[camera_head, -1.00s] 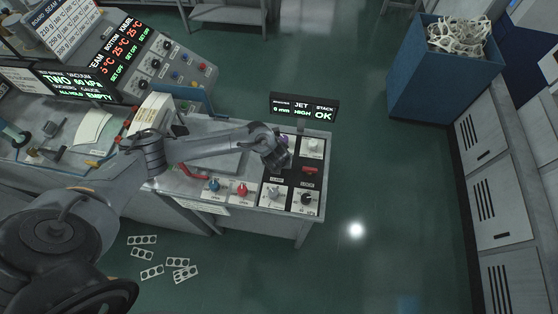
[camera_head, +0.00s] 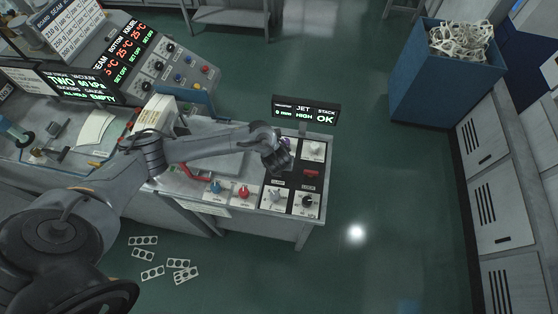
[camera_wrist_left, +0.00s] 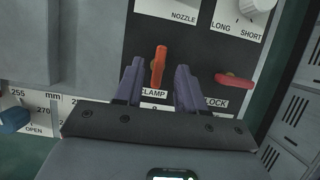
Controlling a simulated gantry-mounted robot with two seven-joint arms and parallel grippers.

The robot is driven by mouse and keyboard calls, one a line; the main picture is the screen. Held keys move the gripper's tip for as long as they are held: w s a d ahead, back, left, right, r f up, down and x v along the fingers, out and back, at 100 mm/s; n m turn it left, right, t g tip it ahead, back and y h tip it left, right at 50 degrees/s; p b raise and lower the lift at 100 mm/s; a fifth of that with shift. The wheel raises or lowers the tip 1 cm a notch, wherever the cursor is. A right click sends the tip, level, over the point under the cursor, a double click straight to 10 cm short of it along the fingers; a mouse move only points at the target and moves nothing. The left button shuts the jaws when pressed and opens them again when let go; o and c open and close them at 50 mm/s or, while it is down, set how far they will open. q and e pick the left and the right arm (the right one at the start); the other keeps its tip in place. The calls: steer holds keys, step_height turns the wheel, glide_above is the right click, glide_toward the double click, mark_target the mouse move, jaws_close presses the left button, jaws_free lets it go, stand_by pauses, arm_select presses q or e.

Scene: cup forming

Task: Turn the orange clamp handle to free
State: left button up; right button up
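The orange clamp handle (camera_wrist_left: 158,66) stands upright in the left wrist view on a black panel, above a label reading CLAMP. My left gripper (camera_wrist_left: 159,63) is open, with one dark purple finger on each side of the handle and a visible gap on both sides. In the head view my left gripper (camera_head: 281,160) is over the black panel at the bench's right end and hides the clamp handle there. My right gripper is not in view.
A red lock handle (camera_wrist_left: 234,81) lies sideways just right of the right finger. Nozzle and long/short knobs (camera_wrist_left: 259,7) sit above. Blue (camera_head: 216,186) and red (camera_head: 244,191) knobs stand along the front edge. A display (camera_head: 306,110) reading JET HIGH, STACK OK stands behind the panel.

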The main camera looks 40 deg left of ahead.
arm_select(q)
steer(key=p+v, duration=0.2)
steer(key=v, duration=0.6)
